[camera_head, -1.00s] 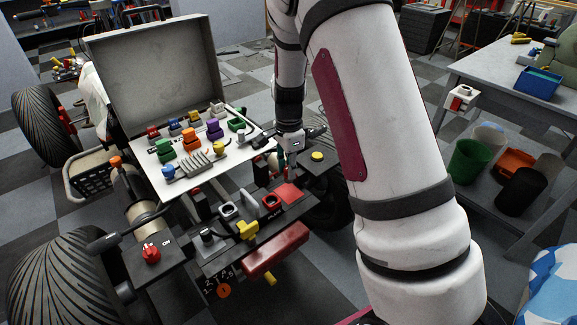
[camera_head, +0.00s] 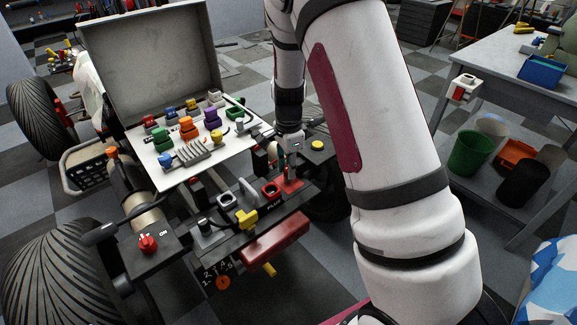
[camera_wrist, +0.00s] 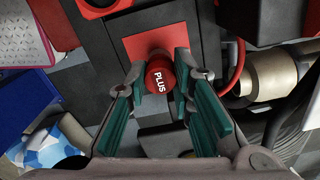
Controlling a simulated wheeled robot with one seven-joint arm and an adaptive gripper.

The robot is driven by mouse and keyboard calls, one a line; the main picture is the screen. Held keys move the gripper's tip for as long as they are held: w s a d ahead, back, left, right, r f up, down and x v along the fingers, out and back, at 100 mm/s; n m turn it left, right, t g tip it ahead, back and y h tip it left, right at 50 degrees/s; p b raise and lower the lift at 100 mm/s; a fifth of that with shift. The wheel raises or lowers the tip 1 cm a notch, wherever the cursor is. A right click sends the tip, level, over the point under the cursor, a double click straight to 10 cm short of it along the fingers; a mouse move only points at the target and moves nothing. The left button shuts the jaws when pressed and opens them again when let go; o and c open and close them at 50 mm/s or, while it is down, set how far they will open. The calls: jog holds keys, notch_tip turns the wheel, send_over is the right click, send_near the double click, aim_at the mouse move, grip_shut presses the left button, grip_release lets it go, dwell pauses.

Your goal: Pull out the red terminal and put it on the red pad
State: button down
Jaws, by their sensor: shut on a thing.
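My gripper (camera_wrist: 165,78) is shut on the red terminal (camera_wrist: 159,76), a round red plug marked PLUS, held between its green finger pads. The red pad (camera_wrist: 135,45) is a flat red square on the dark deck, right beneath and beside the terminal in the wrist view. In the head view my gripper (camera_head: 288,174) points down at the red pad (camera_head: 296,186), covering part of it. I cannot tell whether the terminal touches the pad. The red socket (camera_head: 270,190) with a dark hole stands left of the pad.
A grey handle (camera_head: 248,190), a pale socket (camera_head: 226,200) and a yellow connector (camera_head: 247,219) are close by on the deck. A white panel (camera_head: 165,180) with coloured plugs lies behind. A yellow button (camera_head: 317,145) sits on a box to the right.

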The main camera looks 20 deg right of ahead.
jog(key=shift+f+b, duration=0.3)
jog(key=shift+f, duration=0.2)
jog(key=c, duration=1.3)
grip_release()
notch_tip(320, 180, up, 11)
jog(key=s+a+r+n+y, duration=0.1)
jog(key=s+a+r+n, duration=0.25)
jog(key=s+r, duration=0.5)
jog(key=s+a+r+n+h, duration=0.1)
jog(key=s+a+r+n, duration=0.15)
jog(key=s+n, duration=0.8)
jog(key=s+a+r+n, duration=0.1)
jog(key=s+r+n, duration=0.25)
jog(key=s, duration=1.45)
notch_tip(320, 180, up, 22)
jog(key=t+p, duration=0.4)
jog(key=p, duration=1.6)
jog(key=shift+s+r+n+p, duration=0.1)
jog(key=shift+r+n+p, duration=0.05)
jog(key=shift+n+p, duration=0.15)
